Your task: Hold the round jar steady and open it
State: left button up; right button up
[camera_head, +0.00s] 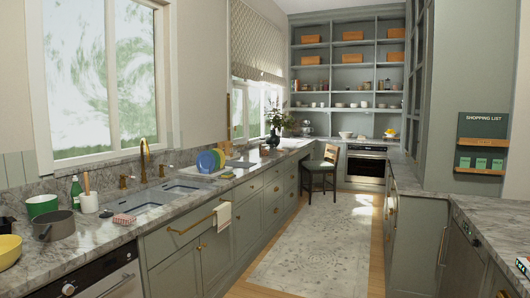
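I cannot make out a round jar for certain in the head view. Small jar-like items (324,86) stand on the far shelves, too small to tell apart. On the left counter, a white round holder (88,203) has a brush or utensil standing in it, and a green round container (43,206) stands beside it. Neither of my grippers is in view.
A marble counter (205,193) with a sink (150,198) runs along the left. A grey pot (54,226) and yellow bowl (9,250) stand near its front. Another counter (500,222) is at right. The patterned rug (315,255) between them is clear; a stool (322,170) stands beyond.

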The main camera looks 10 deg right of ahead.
aim_at(264, 150)
jog(key=i+l+z, duration=0.25)
jog(key=i+z, duration=0.25)
jog(key=i, duration=0.45)
jog(key=i+j+z, duration=0.15)
jog(key=i+z, duration=0.3)
jog(key=i, duration=1.45)
jog(key=i+l+u, duration=0.1)
jog(key=i, duration=0.85)
jog(key=i+j+u, duration=0.1)
jog(key=i+u, duration=0.25)
jog(key=i, duration=0.65)
jog(key=i+l+u, duration=0.15)
jog(key=i+u, duration=0.25)
jog(key=i, duration=0.6)
jog(key=i+l, duration=0.1)
jog(key=i, duration=0.75)
jog(key=i+l, duration=0.15)
jog(key=i, duration=0.7)
jog(key=z, duration=0.05)
